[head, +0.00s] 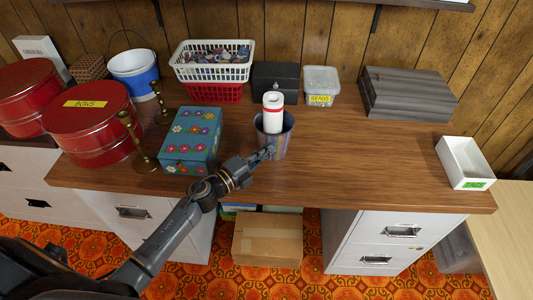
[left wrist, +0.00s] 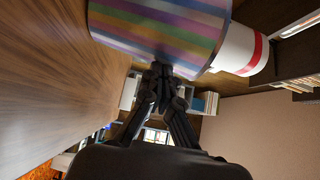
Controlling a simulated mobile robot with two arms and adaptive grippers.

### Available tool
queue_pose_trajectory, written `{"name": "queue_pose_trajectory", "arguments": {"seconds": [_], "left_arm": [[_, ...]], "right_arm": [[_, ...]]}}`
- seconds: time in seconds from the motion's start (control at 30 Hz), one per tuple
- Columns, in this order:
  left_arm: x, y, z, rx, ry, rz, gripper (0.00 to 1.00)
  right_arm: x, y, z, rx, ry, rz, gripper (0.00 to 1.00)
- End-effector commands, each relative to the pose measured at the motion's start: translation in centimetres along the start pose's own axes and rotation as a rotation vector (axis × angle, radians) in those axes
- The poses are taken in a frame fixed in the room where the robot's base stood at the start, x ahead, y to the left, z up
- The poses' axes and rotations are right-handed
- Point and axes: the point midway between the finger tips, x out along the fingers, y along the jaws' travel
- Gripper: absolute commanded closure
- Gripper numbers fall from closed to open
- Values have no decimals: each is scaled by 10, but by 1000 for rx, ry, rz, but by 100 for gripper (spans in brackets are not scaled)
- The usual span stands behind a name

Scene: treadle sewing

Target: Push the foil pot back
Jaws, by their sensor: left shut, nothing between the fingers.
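The foil pot (head: 279,141) is a striped, shiny, open-topped pot standing upright on the wooden desk near its front edge. In the left wrist view the foil pot (left wrist: 160,28) fills the top with purple, green and orange bands. My left gripper (head: 268,151) is shut and empty, its tips at the front of the pot. In the left wrist view my left gripper (left wrist: 160,72) meets the pot's lower edge; I cannot tell whether it touches. My right gripper is not in view.
A black box (head: 276,78) and a beads tub (head: 320,84) are farther back. A flowered box (head: 191,140) and brass candlesticks (head: 137,143) stand left.

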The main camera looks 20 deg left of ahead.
Motion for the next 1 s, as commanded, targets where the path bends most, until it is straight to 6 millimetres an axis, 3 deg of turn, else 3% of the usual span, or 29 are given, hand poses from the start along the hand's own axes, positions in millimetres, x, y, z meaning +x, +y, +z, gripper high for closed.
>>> {"name": "queue_pose_trajectory", "arguments": {"seconds": [0.2,0.33,0.8,1.0], "left_arm": [[29,1,30,4,-2,-2,100],[40,0,41,3,-1,-1,100],[43,-1,44,2,-2,0,100],[43,-19,45,9,-1,-1,100]], "right_arm": [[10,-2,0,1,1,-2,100],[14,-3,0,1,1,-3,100],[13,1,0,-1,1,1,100],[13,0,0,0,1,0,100]]}}
